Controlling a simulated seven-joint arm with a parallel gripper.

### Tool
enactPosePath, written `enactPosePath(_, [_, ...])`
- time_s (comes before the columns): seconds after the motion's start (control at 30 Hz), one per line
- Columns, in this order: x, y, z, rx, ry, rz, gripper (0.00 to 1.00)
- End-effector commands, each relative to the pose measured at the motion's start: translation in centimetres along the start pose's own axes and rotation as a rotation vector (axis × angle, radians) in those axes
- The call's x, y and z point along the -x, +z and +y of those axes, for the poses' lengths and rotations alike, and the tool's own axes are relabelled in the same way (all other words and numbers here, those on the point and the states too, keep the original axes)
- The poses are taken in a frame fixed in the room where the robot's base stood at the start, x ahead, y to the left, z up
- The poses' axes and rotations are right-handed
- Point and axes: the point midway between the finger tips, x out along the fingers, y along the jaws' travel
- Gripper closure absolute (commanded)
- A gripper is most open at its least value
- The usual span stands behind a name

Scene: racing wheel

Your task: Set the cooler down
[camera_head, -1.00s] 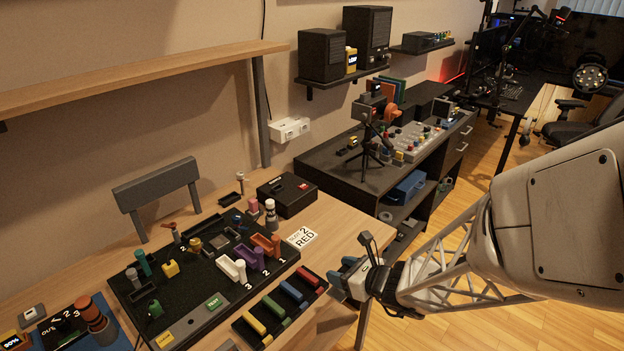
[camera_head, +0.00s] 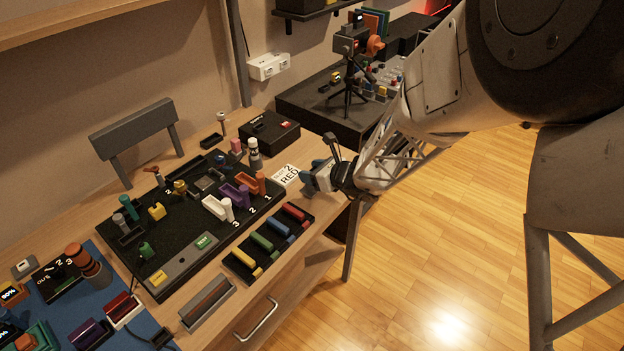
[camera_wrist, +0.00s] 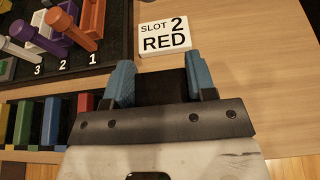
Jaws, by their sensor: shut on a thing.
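My gripper (camera_head: 316,178) has blue fingers and is above the right part of the wooden table, beside the SLOT 2 RED card (camera_head: 286,174). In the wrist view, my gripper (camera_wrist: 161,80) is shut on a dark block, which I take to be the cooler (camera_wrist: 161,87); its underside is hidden. The card also shows just ahead of the fingers (camera_wrist: 165,37). The black board (camera_head: 165,280) with numbered slots 1, 2 and 3 lies to the left of my gripper. I cannot tell how high the block is above the table.
A black tray of yellow, green, blue and red sticks (camera_head: 265,241) lies in front of the board. A black box (camera_head: 270,133) stands behind. A grey tray (camera_head: 208,302) and a blue mat (camera_head: 140,305) are at the front left.

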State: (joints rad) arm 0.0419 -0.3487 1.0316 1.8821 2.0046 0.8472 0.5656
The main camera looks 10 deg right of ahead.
Motion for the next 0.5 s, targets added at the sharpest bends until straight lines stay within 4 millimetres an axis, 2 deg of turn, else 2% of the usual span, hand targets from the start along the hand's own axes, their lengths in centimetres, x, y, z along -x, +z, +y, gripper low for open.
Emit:
enactPosePath(0.33, [-0.1,0.0,0.0,0.000,0.000,-0.001,0.80])
enactPosePath(0.5, [-0.5,-1.0,0.0,0.000,0.001,0.000,0.80])
